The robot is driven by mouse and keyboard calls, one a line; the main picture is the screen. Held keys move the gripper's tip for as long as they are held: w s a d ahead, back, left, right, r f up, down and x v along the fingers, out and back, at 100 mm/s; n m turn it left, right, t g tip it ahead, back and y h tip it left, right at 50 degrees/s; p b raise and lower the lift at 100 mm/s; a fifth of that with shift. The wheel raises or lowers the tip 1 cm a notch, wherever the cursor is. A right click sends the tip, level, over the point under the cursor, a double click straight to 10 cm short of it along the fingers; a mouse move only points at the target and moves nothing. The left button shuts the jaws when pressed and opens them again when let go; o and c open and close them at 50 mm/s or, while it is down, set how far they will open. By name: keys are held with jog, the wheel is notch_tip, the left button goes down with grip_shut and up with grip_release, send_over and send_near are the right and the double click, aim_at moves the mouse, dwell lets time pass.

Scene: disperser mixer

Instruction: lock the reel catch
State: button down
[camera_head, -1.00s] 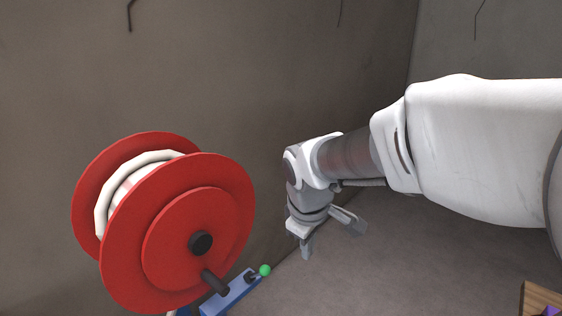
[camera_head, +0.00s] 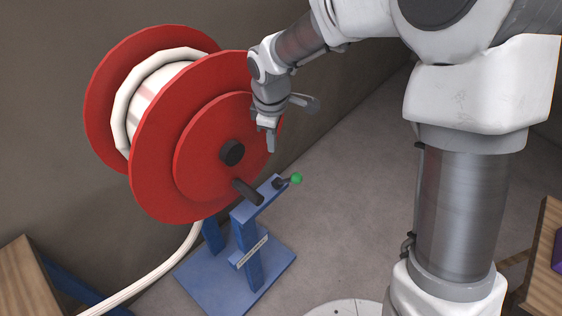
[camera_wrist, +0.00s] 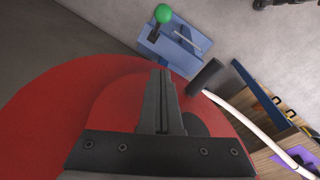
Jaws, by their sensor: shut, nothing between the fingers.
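The red reel (camera_head: 155,165) with a white hose wound on it stands at the left in the head view. Its dark crank handle (camera_head: 248,191) points down to the right from the disc. The catch is a small lever with a green knob (camera_head: 296,179) on top of the blue stand (camera_head: 248,240), right of the handle. My gripper (camera_head: 271,141) is shut and empty, in front of the reel's right side and above the knob, apart from it. In the wrist view the shut fingers (camera_wrist: 157,80) lie over the red disc, and the green knob (camera_wrist: 163,13) shows beyond them at the top.
White hose (camera_head: 150,268) runs from the reel down to the left. Wooden furniture (camera_head: 30,283) stands at the lower left and another wooden piece (camera_head: 545,255) at the right edge.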

jog(key=shift+w+a+f, duration=0.1)
jog(key=shift+a, duration=0.05)
send_over(287, 181)
jog(key=s, duration=0.1)
notch_tip(287, 181, down, 11)
jog(key=shift+s+a+b, duration=0.1)
jog(key=shift+b, duration=0.25)
jog(key=shift+f+b, duration=0.15)
jog(key=shift+b, duration=0.25)
dwell(0.4)
